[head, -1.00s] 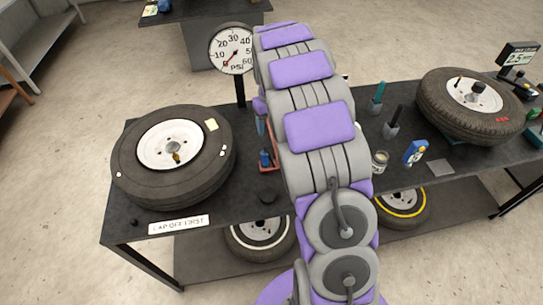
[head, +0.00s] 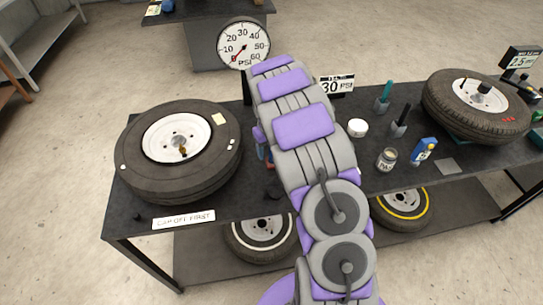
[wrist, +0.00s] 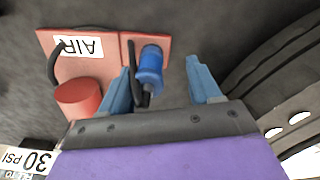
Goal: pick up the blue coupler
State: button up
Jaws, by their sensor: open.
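The blue coupler (wrist: 151,66) shows in the wrist view, mounted on a red holder (wrist: 97,45) with a white AIR label. A black hose or lever lies along its left side. My gripper (wrist: 160,70) is open, with its two blue fingers on either side of the coupler. The coupler is nearer the left finger, with a clear gap to the right finger. I cannot tell whether the left finger touches the hose or the holder.
A tyre (head: 210,155) lies on the dark bench left of my arm; its sidewall fills the wrist view's right side. A PSI gauge (head: 242,44) stands behind. A 30 PSI sign (head: 336,84), jars and tools stand right of my arm, with another tyre (head: 462,118) beyond.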

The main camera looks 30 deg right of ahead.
jog(key=shift+a+f, duration=0.25)
jog(key=shift+f, duration=0.85)
jog(key=shift+d+f, duration=0.15)
jog(key=shift+d, duration=1.1)
jog(key=shift+c, duration=0.4)
jog(key=shift+a, duration=0.5)
jog(key=c, duration=0.7)
jog(key=shift+d, duration=0.15)
grip_shut()
notch_tip(320, 180, up, 21)
jog(key=p, duration=0.5)
